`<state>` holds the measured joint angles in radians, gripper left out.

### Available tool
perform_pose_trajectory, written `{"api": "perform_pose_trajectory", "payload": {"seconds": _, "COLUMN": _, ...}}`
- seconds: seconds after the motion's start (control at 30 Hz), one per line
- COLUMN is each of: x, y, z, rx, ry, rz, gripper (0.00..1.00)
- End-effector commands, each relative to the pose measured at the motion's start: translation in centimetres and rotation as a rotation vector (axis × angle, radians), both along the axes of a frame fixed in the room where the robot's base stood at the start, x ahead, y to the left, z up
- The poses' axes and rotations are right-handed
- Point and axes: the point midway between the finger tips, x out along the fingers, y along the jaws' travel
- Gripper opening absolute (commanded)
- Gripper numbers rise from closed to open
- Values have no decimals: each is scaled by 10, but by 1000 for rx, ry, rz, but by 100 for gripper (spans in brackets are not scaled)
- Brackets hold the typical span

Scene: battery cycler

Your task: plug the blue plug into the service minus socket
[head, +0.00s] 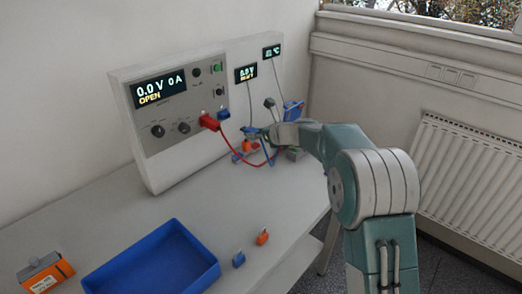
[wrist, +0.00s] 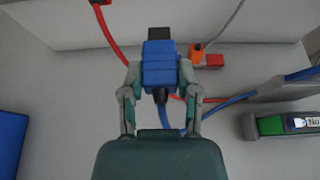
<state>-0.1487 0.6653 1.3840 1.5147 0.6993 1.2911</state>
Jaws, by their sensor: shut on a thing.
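The blue plug (wrist: 160,66) sits between the two fingers of my gripper (wrist: 161,82), which is shut on it. Its dark end (wrist: 159,34) points away from the wrist, and a blue cable (wrist: 166,117) leaves its near end. In the head view my gripper (head: 264,132) is small, beside the right end of the cycler (head: 182,100), with a bit of the blue plug (head: 250,130) showing. No service minus socket can be made out by its label. An orange piece (wrist: 197,54) and a red block (wrist: 214,60) lie just right of the plug in the wrist view.
A red plug (head: 209,122) sits at the cycler's front, its red cable (head: 236,157) looping toward my gripper. A blue piece (head: 223,113) is beside it. A blue tray (head: 207,279), an orange box (head: 45,273) and small blue (head: 239,260) and orange (head: 262,238) pieces are nearer.

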Motion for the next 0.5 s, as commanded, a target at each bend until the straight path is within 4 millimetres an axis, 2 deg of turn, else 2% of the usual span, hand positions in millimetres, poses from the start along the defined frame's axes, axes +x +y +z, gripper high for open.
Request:
{"api": "perform_pose_trajectory", "payload": {"seconds": 0.1, "x": 13, "y": 5, "z": 4, "rx": -1, "ry": -5, "rz": -5, "gripper": 0}}
{"api": "perform_pose_trajectory", "payload": {"seconds": 0.5, "x": 29, "y": 22, "z": 5, "rx": -1, "ry": -4, "rz": -6, "gripper": 0}}
